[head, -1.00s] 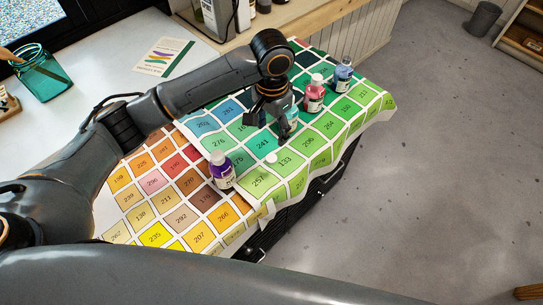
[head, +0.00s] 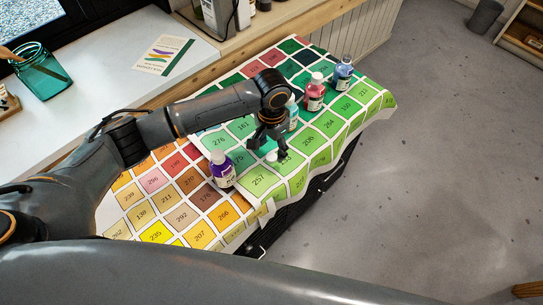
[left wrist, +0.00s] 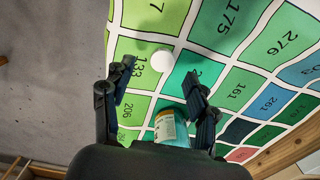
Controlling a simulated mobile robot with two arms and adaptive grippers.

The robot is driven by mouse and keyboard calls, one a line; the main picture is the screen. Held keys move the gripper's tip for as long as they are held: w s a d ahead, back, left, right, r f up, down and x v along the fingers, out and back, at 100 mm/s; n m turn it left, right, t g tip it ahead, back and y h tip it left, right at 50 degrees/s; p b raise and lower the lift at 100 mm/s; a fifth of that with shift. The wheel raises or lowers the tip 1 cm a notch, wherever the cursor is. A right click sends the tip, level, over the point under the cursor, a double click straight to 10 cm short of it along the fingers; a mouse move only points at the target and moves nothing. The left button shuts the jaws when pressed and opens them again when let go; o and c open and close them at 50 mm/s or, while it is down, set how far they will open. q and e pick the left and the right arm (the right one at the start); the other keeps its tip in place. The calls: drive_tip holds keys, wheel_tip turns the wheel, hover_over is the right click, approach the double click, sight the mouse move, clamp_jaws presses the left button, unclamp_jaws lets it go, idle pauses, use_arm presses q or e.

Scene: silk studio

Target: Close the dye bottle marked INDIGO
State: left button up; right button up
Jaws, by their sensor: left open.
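A loose white cap (head: 271,157) lies on the printed cloth; it also shows in the left wrist view (left wrist: 163,61). My left gripper (head: 269,148) is open and empty, just above the cap, with its fingers on either side of it in the left wrist view (left wrist: 159,73). A blue bottle (head: 342,75) stands at the cloth's far right; its top looks clear, without a white cap. A purple bottle (head: 222,172) and a red bottle (head: 314,94) have white caps. A teal bottle (head: 292,115) stands behind my gripper. The labels are too small to read. My right gripper is not in view.
The cloth (head: 378,103) of numbered colour squares covers the table and hangs over its right edge. A white counter (head: 110,75) with a teal jar (head: 42,75) and a leaflet (head: 164,54) lies behind left. Open floor is on the right.

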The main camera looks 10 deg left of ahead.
sight(271, 157)
use_arm(q)
drive_tip(key=f, duration=0.4)
drive_tip(key=shift+w+a+f, duration=0.1)
drive_tip(key=shift+w+f, duration=0.1)
drive_tip(key=shift+f, duration=0.1)
drive_tip(key=c, duration=0.8)
